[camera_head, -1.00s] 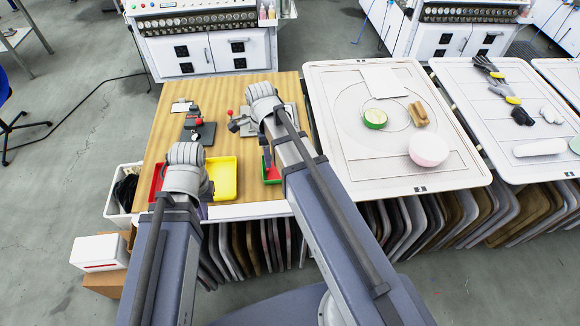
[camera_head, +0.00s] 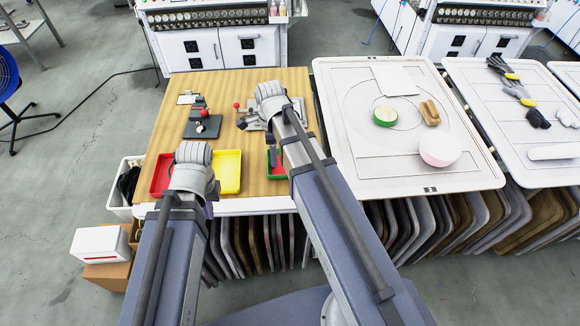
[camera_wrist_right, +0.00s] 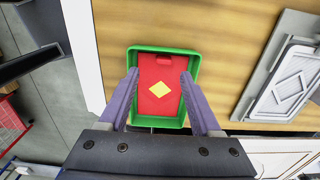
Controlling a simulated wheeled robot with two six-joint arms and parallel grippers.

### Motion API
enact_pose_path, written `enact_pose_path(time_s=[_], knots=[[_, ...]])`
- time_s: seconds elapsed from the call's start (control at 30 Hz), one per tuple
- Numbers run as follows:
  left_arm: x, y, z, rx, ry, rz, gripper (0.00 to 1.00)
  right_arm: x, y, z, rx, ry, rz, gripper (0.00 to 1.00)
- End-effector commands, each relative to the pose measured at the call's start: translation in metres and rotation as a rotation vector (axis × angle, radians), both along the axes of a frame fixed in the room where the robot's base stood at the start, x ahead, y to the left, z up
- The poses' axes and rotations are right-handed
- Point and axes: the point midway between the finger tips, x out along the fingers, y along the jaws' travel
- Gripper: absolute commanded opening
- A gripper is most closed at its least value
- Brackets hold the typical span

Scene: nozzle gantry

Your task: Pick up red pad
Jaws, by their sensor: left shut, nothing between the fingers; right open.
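The red pad (camera_wrist_right: 149,73) has a yellow diamond on its face and lies in the green tray (camera_wrist_right: 165,49) in the right wrist view. My right gripper (camera_wrist_right: 160,75) is open, with its two purple fingers over the tray, one on each side of the pad. I cannot tell how far they are above it, or whether they touch it. In the head view my right arm partly hides the green tray (camera_head: 269,166). My left gripper (camera_head: 208,208) is shut and empty, mostly hidden behind its wrist, near the table's front edge.
A yellow tray (camera_head: 228,171) and a red tray (camera_head: 160,175) stand on the wooden table (camera_head: 240,90) beside my left wrist. Dark fixtures (camera_head: 204,126) stand behind them. A white board (camera_head: 350,165) with a bowl and other items lies to the right.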

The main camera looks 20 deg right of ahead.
Motion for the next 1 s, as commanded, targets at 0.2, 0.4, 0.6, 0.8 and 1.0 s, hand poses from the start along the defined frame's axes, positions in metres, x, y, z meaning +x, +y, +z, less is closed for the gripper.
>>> enact_pose_path(time_s=[0.2,0.4,0.6,0.8,1.0], knots=[[0.000,0.000,-0.033,0.000,0.000,0.000,0.00,0.006,0.000,-0.033,0.000,0.000,0.000,0.65],[0.000,0.000,-0.044,0.000,0.000,0.000,0.00,0.005,0.000,-0.044,0.000,0.000,0.000,0.65],[0.000,0.000,-0.042,0.000,0.000,0.000,0.00,0.005,0.000,-0.042,0.000,0.000,0.000,0.65],[0.000,0.000,-0.042,0.000,0.000,0.000,0.00,0.005,0.000,-0.042,0.000,0.000,0.000,0.44],[0.000,0.000,-0.042,0.000,0.000,0.000,0.00,0.005,0.000,-0.042,0.000,0.000,0.000,0.21]])
